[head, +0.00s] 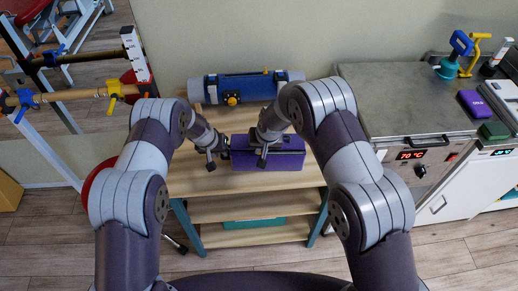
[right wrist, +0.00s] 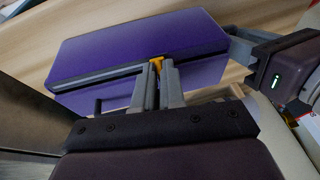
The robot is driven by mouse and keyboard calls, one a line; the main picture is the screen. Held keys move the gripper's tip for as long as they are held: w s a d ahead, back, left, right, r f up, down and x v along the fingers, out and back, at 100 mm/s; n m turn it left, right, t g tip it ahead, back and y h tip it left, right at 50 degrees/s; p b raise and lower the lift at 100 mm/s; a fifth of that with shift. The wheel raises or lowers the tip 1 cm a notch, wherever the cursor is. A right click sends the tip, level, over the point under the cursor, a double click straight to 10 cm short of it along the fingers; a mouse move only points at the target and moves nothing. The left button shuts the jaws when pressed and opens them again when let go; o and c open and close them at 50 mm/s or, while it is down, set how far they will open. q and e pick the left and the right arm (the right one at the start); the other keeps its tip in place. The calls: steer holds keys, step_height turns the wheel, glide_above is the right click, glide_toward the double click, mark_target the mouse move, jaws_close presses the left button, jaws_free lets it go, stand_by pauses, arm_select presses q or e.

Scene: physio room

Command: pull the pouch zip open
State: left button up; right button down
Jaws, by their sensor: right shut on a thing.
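The purple pouch (head: 285,161) lies on the top of the wooden shelf unit, with a dark zip along it. In the right wrist view the pouch (right wrist: 110,45) shows its zip line and a small yellow zip pull (right wrist: 156,63) a little past the middle of it. My right gripper (right wrist: 160,72) is shut on the zip pull; in the head view this gripper (head: 263,160) is over the pouch's middle-left. My left gripper (head: 221,158) is at the pouch's left end; its fingers are partly hidden, so its grip is unclear.
A blue and grey roll (head: 245,88) with a yellow and black fitting lies behind the pouch. The shelf unit's wooden top (head: 200,182) is bare in front at left. A metal-topped heater cabinet (head: 400,95) stands at right, and a mirror is at left.

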arm_select(q)
jaws_close()
arm_select(e)
steer(key=shift+d, duration=0.1)
arm_select(q)
steer(key=shift+s+f, duration=0.15)
arm_select(e)
steer(key=shift+d, duration=6.05)
steer(key=c, duration=1)
jaws_free()
steer(key=shift+d, duration=0.1)
steer(key=shift+c, duration=0.2)
step_height(320, 180, up, 8)
